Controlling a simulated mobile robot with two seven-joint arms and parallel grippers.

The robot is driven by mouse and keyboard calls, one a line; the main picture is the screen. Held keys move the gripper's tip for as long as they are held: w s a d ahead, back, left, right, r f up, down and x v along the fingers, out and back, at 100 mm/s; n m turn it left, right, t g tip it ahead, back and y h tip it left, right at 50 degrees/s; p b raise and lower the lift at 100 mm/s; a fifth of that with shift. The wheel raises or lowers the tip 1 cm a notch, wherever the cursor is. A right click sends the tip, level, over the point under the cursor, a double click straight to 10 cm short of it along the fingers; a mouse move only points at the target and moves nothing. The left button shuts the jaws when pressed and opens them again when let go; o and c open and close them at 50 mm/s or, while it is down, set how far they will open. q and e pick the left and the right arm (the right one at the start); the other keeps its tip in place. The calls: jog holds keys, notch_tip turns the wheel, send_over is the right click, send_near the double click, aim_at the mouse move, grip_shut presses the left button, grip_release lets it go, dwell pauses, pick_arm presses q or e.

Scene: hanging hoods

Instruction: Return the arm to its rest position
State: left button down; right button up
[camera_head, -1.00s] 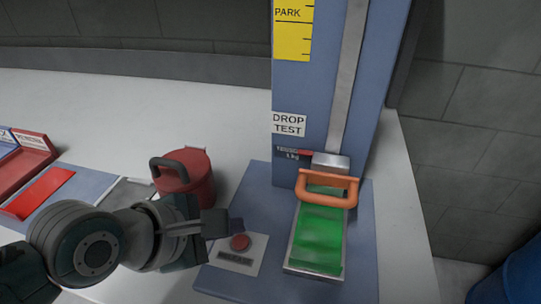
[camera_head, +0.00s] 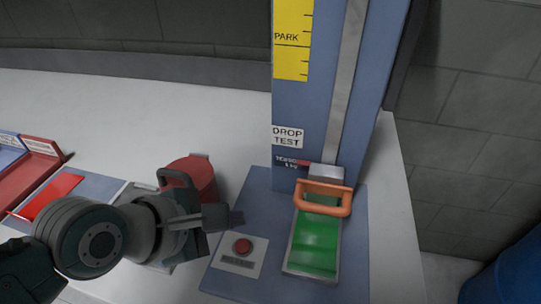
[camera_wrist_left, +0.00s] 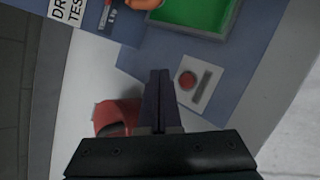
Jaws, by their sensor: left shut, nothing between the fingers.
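My left gripper (camera_head: 232,218) comes in from the left in the head view. Its fingers are shut with nothing between them, above the bench close to the drop test stand's base. In the left wrist view the closed fingers (camera_wrist_left: 157,100) point between the red button (camera_wrist_left: 188,80) and a red pot (camera_wrist_left: 118,118). The red button (camera_head: 243,246) sits on a pale plate to the right of and below the fingertips in the head view. My right gripper is not in view.
The blue drop test column (camera_head: 310,90) stands at the right, with an orange handle (camera_head: 324,197) above a green-floored tray (camera_head: 289,262). The red pot (camera_head: 200,172) stands behind my left gripper, partly hidden. Red trays (camera_head: 35,175) lie at the left. The white bench behind is clear.

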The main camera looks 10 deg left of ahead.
pick_arm(q)
jog(key=s+a+r+m+g+y+p, duration=0.1)
jog(key=s+a+r+m+g, duration=0.1)
jog(key=s+r+m, duration=0.4)
jog(key=s+a+r+m+g+y+p, duration=0.1)
jog(key=s+a+m+y, duration=0.1)
jog(key=s+m, duration=0.65)
jog(key=s+a+r+m+g+y, duration=0.15)
jog(key=s+r+m, duration=0.3)
jog(key=m, duration=0.45)
notch_tip(320, 180, up, 34)
jog(key=p, duration=3.5)
jog(key=shift+s+a+h+p, duration=0.25)
jog(key=shift+a+h+p, duration=0.05)
jog(key=shift+h, duration=0.05)
